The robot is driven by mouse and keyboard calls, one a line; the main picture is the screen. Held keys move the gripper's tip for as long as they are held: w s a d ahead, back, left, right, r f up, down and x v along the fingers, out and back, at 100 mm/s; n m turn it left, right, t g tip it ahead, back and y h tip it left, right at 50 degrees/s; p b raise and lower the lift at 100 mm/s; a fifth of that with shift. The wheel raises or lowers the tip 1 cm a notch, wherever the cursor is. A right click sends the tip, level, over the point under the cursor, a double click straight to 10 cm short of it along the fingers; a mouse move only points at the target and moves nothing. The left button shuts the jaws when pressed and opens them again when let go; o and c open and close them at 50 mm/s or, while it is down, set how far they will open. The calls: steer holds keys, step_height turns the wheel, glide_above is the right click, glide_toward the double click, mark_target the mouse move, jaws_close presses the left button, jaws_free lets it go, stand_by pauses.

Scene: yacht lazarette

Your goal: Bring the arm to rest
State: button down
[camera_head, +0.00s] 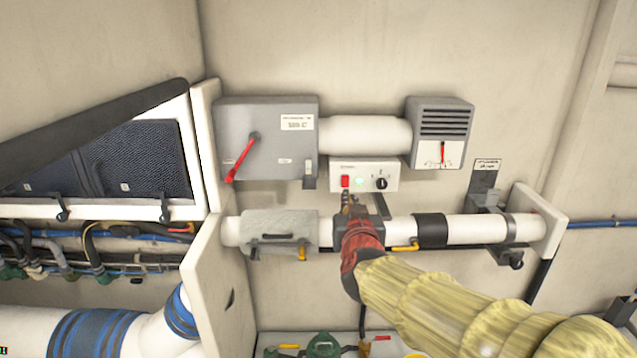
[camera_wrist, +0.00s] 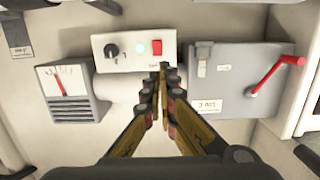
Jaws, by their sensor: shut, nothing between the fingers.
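My arm, in a yellow sleeve with a red cuff, reaches in from the lower right of the head view. My gripper (camera_head: 348,199) is in front of the wall, just below a small white control box (camera_head: 363,170), and is partly hidden by my wrist. In the wrist view my gripper (camera_wrist: 163,75) is shut and empty, its fingertips together at the lower edge of the control box (camera_wrist: 110,52) in the picture. I cannot tell whether they touch it. The box has a red switch (camera_head: 345,181), a lit green lamp and a black knob (camera_head: 381,183).
A grey box with a red lever (camera_head: 243,157) and a vented gauge unit (camera_head: 440,120) flank a white duct. A white pipe (camera_head: 480,229) runs behind my gripper. A white panel (camera_head: 213,285) and an open hatch lid (camera_head: 95,125) stand left. Bare wall is above.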

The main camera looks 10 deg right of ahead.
steer(key=s+a+f+n+g+y+b, duration=0.1)
steer(key=s+a+f+g+y, duration=0.2)
steer(key=s+a+f, duration=0.45)
steer(key=s+a+f+n+g+y+b, duration=0.1)
steer(key=s+a+f+g+y+b, duration=0.2)
steer(key=f, duration=0.7)
steer(key=s+d+f+g+h+b, duration=0.1)
steer(key=s+d+f+g+b, duration=0.1)
steer(key=s+d+f+b, duration=0.2)
steer(key=s+d+f+g+h+b, duration=0.1)
steer(key=s+d+f+b, duration=0.4)
steer(key=s+f+b, duration=0.6)
steer(key=shift+s+f+g+h, duration=0.4)
steer(key=shift+s+f+g, duration=0.75)
steer(key=shift+s, duration=2.45)
